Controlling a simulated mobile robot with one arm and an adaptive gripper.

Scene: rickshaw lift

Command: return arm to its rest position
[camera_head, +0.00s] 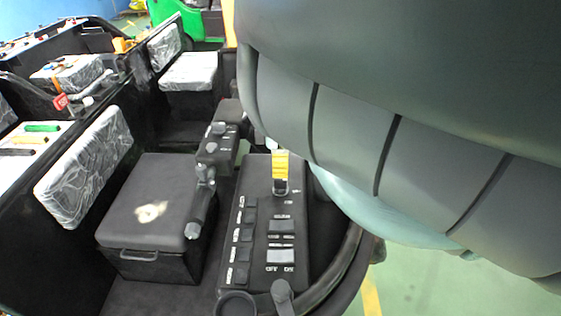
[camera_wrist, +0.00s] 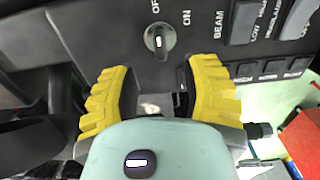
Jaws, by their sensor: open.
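My gripper (camera_wrist: 160,100) shows in the wrist view with its two yellow ribbed fingers spread apart and nothing between them. Just beyond the fingertips is a black control panel (camera_wrist: 205,60) with a rotary knob (camera_wrist: 160,38) marked OFF and ON. The knob is in front of the gap between the fingers, apart from them. In the head view my large grey arm covers the right half. A yellow ribbed finger (camera_head: 281,165) of mine shows over the far end of the black control panel (camera_head: 265,235).
A black box with a handle (camera_head: 150,215) and a lever (camera_head: 201,200) stand left of the panel. Plastic-wrapped seats (camera_head: 190,72) are farther back. A curved black rail (camera_head: 340,265) edges the panel's right side. Green floor (camera_head: 420,280) is open at the lower right.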

